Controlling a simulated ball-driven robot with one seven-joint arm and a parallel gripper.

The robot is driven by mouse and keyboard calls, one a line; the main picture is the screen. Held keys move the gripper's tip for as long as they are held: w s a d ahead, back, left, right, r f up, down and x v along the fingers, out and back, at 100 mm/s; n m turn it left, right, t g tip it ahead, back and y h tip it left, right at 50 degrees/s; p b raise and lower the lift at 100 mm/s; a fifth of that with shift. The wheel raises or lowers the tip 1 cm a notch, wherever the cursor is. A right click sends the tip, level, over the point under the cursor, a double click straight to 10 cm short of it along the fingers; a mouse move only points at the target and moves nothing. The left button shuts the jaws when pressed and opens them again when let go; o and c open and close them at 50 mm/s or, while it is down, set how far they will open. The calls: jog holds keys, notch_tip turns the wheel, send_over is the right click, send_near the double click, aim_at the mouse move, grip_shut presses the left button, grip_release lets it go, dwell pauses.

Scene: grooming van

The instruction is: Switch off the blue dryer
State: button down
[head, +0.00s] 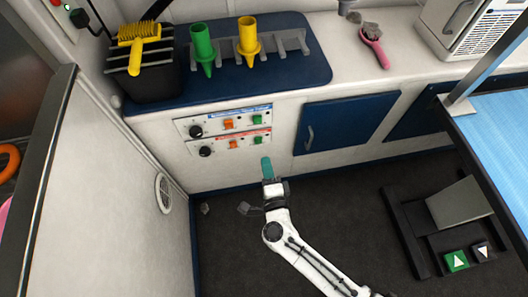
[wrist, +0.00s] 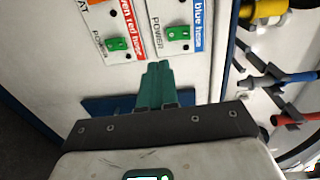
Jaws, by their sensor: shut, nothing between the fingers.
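The upper panel (head: 224,120), with a blue strip, is on the white cabinet front; its wrist-view label reads "blue hose" (wrist: 198,25). It has a black knob (head: 196,132), an orange switch (head: 228,124) and a green switch (head: 257,119), marked POWER in the wrist view (wrist: 179,33). Below is the red-strip panel (head: 222,146), with its own green switch (head: 258,139), also in the wrist view (wrist: 116,44). My gripper (head: 266,161) has teal fingers, shut and empty, just below the lower green switch. In the wrist view the fingertips (wrist: 157,64) point between the two green switches, apart from both.
A blue cabinet door (head: 345,120) with a handle is right of the panels. The counter above holds green (head: 203,45) and yellow (head: 248,38) cones and a pink brush (head: 373,45). A blue-topped table (head: 505,125) and pedal base (head: 445,225) stand right.

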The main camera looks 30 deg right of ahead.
jog(key=shift+f+v, duration=0.25)
jog(key=shift+v, duration=0.85)
